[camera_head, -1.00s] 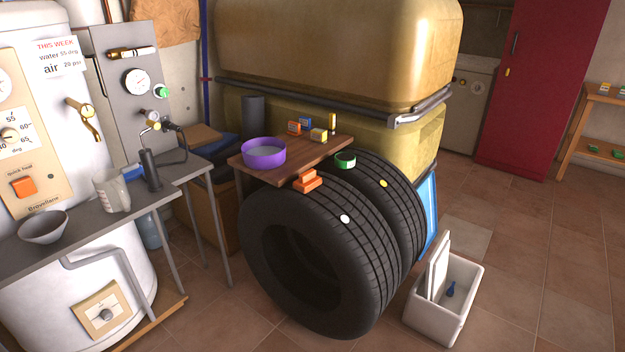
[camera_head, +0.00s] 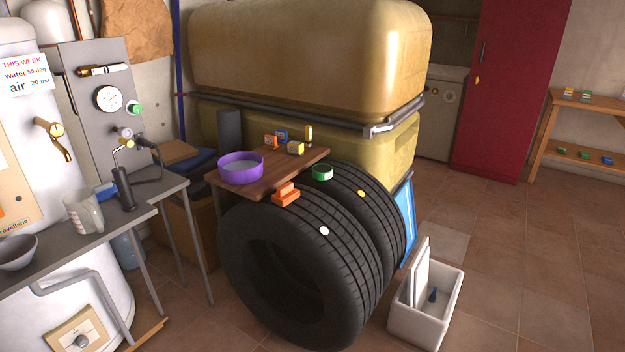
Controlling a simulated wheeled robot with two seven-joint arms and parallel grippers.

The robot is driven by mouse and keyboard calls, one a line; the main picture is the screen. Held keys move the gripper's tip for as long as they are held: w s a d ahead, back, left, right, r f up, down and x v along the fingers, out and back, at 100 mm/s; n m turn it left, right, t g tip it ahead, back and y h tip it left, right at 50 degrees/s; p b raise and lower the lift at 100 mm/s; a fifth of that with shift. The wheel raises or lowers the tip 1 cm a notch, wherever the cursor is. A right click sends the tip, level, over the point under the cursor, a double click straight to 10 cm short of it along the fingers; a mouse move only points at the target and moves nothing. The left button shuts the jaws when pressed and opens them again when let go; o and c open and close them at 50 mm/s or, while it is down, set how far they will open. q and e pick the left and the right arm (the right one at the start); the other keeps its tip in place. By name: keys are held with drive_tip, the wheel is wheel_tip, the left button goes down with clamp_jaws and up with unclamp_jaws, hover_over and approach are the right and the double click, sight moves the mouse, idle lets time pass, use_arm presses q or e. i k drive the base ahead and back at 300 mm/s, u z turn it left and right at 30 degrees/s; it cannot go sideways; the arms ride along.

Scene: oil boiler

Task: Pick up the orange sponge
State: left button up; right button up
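An orange stepped block (camera_head: 286,194) lies on top of the front tyre (camera_head: 330,235), against the front edge of a wooden board. A smaller orange item (camera_head: 271,142) stands at the back of the board beside a blue one (camera_head: 282,136) and a yellow one (camera_head: 296,147). I cannot tell for sure from this distance which orange thing is the sponge. Neither of my grippers is in view.
The wooden board (camera_head: 262,182) also holds a purple bowl (camera_head: 240,168). A green ring-shaped item (camera_head: 322,172) is on the tyres. A grey bench (camera_head: 150,193) stands left. An open white cooler (camera_head: 425,318) is on the floor at right; the tiles beyond are clear.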

sight(286, 193)
drive_tip(key=z, duration=0.7)
drive_tip(key=i, duration=1.6)
drive_tip(key=u, duration=0.15)
